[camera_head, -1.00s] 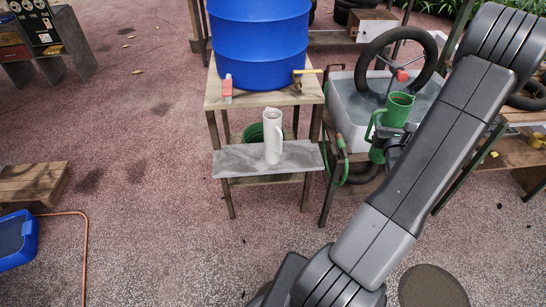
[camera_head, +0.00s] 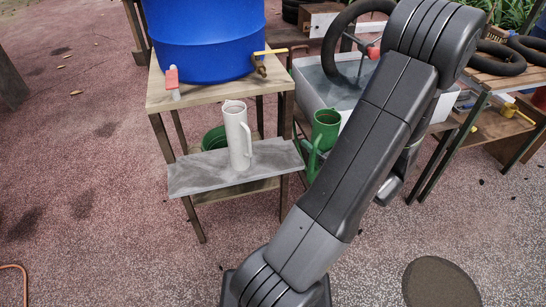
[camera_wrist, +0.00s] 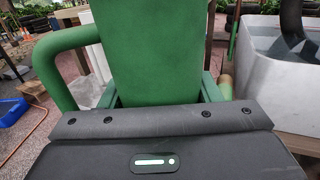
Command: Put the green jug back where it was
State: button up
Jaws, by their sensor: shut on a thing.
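The green jug (camera_head: 326,130) is upright in the head view, in front of the water tub and to the right of the grey shelf. In the wrist view the jug (camera_wrist: 155,50) fills the upper middle, with its handle (camera_wrist: 62,42) to the left. My gripper (camera_wrist: 160,122) is shut on the jug. In the head view my arm hides most of the gripper and the jug's right side. The jug's base is not clearly visible.
A white jug (camera_head: 237,138) stands on the grey shelf (camera_head: 205,179). A blue barrel (camera_head: 205,40) with a tap stands on the wooden table (camera_head: 170,98) above. A green container (camera_head: 214,138) sits behind. The tub (camera_head: 308,82) holds a tyre. The shelf's left part is bare.

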jog(key=f+x, duration=0.2)
jog(key=x, duration=0.7)
jog(key=f+b+x, duration=0.1)
jog(key=x, duration=0.7)
jog(key=shift+w+a+f, duration=0.2)
jog(key=shift+a+f, duration=0.15)
jog(key=shift+f, duration=0.05)
jog(key=shift+f+b, duration=0.15)
jog(key=shift+b, duration=0.25)
jog(key=o, duration=1.3)
jog(key=shift+c, duration=0.2)
jog(key=o, duration=0.4)
